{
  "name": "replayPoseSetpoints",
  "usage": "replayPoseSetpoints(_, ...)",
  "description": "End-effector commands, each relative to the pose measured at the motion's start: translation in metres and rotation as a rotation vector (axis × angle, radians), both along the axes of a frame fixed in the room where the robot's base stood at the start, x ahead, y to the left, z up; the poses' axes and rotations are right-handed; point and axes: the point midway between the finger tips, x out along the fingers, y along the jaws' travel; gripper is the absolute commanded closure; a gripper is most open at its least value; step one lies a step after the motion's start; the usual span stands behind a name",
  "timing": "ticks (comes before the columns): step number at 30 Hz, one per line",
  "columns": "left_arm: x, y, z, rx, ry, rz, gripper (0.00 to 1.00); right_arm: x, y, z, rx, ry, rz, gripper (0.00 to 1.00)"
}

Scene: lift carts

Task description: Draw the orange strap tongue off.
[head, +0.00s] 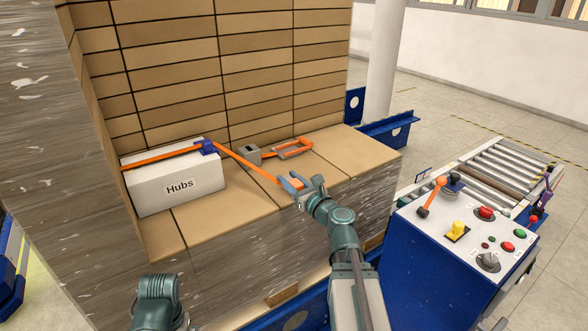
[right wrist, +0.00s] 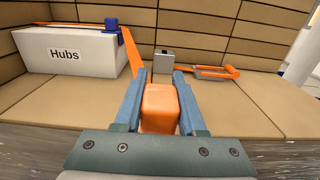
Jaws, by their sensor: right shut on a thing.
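The orange strap (head: 245,162) runs over a white box labelled Hubs (head: 179,184), through a blue buckle (head: 207,147), and out to the right. Its orange end block, the tongue (right wrist: 160,108), is between the fingers of my right gripper (head: 293,184), which is shut on it. The strap part also shows in the right wrist view (right wrist: 133,52), running from the buckle to the tongue. The tongue is apart from the buckle, above the front of the carton layer. My left arm shows at the bottom left of the head view; its gripper is out of view.
A grey block with a slot (head: 249,155) and an orange-handled tool (head: 292,148) lie on the cartons (head: 330,145). Stacked cartons rise behind. A blue control console (head: 455,235) and a roller conveyor (head: 510,170) stand at the right.

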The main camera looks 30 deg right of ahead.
Motion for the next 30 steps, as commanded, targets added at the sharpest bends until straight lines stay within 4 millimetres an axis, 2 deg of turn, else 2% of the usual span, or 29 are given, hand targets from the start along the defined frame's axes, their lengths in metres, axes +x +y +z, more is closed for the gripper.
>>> replayPoseSetpoints(1, 0.0, 0.0, 0.002, 0.0, 0.0, 0.0, 0.0, -0.008, 0.006, 0.002, 0.0, 0.0, 0.001, 1.0)
replayPoseSetpoints(6, 0.0, 0.0, 0.003, 0.0, 0.0, 0.0, 0.0, -0.014, 0.012, 0.003, 0.0, 0.0, 0.003, 1.0)
replayPoseSetpoints(19, 0.0, 0.0, 0.005, 0.0, 0.0, 0.0, 0.0, -0.014, 0.012, 0.005, 0.0, 0.0, 0.003, 1.0)
replayPoseSetpoints(30, 0.0, 0.0, 0.026, 0.0, 0.0, 0.0, 0.0, -0.014, 0.012, 0.026, 0.0, 0.0, 0.003, 1.0)
